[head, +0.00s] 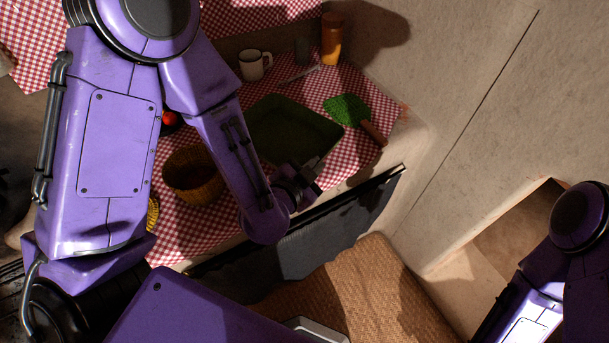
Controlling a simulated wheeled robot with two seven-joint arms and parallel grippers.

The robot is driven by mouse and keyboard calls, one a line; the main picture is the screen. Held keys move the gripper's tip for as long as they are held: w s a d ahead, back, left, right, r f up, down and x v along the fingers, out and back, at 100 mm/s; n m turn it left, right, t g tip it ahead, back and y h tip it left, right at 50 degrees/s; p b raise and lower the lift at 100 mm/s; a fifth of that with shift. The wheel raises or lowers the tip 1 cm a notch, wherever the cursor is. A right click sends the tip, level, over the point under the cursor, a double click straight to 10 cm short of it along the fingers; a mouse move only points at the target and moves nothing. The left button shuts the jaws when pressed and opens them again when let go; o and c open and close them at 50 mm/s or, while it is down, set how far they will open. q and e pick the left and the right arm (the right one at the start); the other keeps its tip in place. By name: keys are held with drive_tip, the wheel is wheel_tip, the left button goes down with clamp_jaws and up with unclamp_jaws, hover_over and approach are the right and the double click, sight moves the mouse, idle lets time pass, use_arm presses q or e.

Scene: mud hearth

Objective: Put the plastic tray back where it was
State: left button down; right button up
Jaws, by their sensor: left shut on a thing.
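The plastic tray (262,118) is dark green and shallow. It appears on or just above the red-and-white checked cloth on the ledge, in the upper middle of the head view; I cannot tell whether it touches the cloth. My left gripper (312,178) is at the tray's near edge, low and to the right, and is shut on the tray there. My left forearm hides the tray's left part. My right arm shows at the lower right edge, but its gripper is outside the view.
A woven bowl (194,176) stands left of the tray. Behind are a white mug (251,66), a utensil (299,76), a dark cup (303,51) and an amber container (332,40). A wall borders the right.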

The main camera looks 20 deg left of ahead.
use_arm(q)
drive_tip(key=w+f+b, duration=0.2)
drive_tip(key=w+a+f+b, duration=0.1)
drive_tip(key=f+b, duration=0.1)
drive_tip(key=shift+w+a, duration=0.15)
drive_tip(key=shift+w, duration=0.25)
drive_tip(key=f+b, duration=0.1)
drive_tip(key=b, duration=0.2)
drive_tip(key=shift+w+a, duration=0.15)
drive_tip(key=shift+a, duration=0.25)
drive_tip(key=shift+w+a+f, duration=0.15)
drive_tip(key=shift+w+a, duration=0.1)
drive_tip(key=f, duration=0.1)
drive_tip(key=w+f, duration=0.1)
drive_tip(key=f, duration=0.2)
drive_tip(key=shift+w+a, duration=0.35)
drive_tip(key=shift+a, duration=0.05)
drive_tip(key=shift+f, duration=0.25)
drive_tip(key=shift+s, duration=0.15)
use_arm(e)
wheel_tip(320, 180, down, 9)
drive_tip(key=shift+w+f, duration=0.2)
use_arm(q)
drive_tip(key=c, duration=1.2)
unclamp_jaws()
drive_tip(key=shift+c, duration=0.2)
drive_tip(key=shift+d, duration=0.1)
